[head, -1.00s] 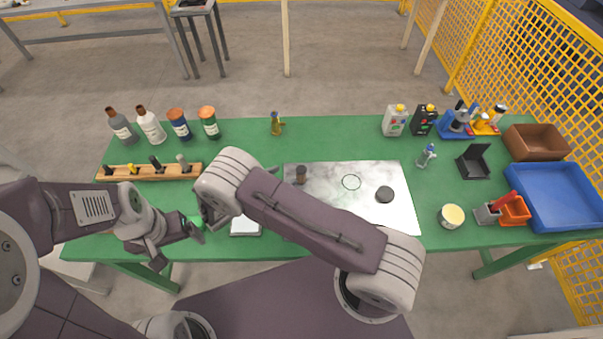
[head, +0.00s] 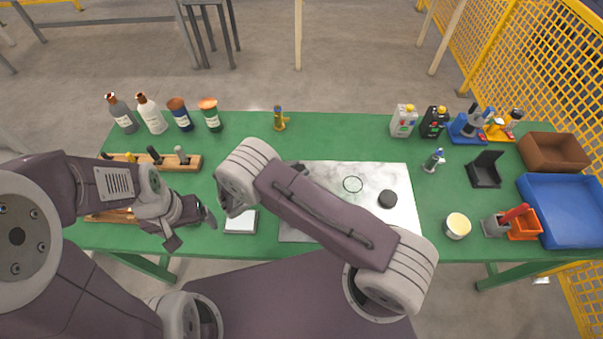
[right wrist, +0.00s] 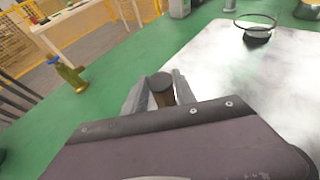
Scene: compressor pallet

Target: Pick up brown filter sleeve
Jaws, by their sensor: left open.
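The brown filter sleeve (right wrist: 162,92) shows in the right wrist view as a short dark brown cylinder with a darker top. It is between the two fingers of my right gripper (right wrist: 161,82), one finger close on each side. I cannot tell whether the fingers press on it. Its lower end is hidden by my wrist. In the head view my right arm covers the sleeve, and only a small part of the right gripper (head: 300,168) shows, over the silver plate's left part. My left gripper (head: 192,228) is open and empty over the table's left front.
The silver plate (head: 395,225) carries a dark round puck (head: 388,199). A wooden rack (head: 190,163) and several bottles stand at left. A brass fitting (head: 280,118) stands behind the plate. A blue tray (head: 535,238), brown box (head: 555,150) and cream tub (head: 457,226) are at right.

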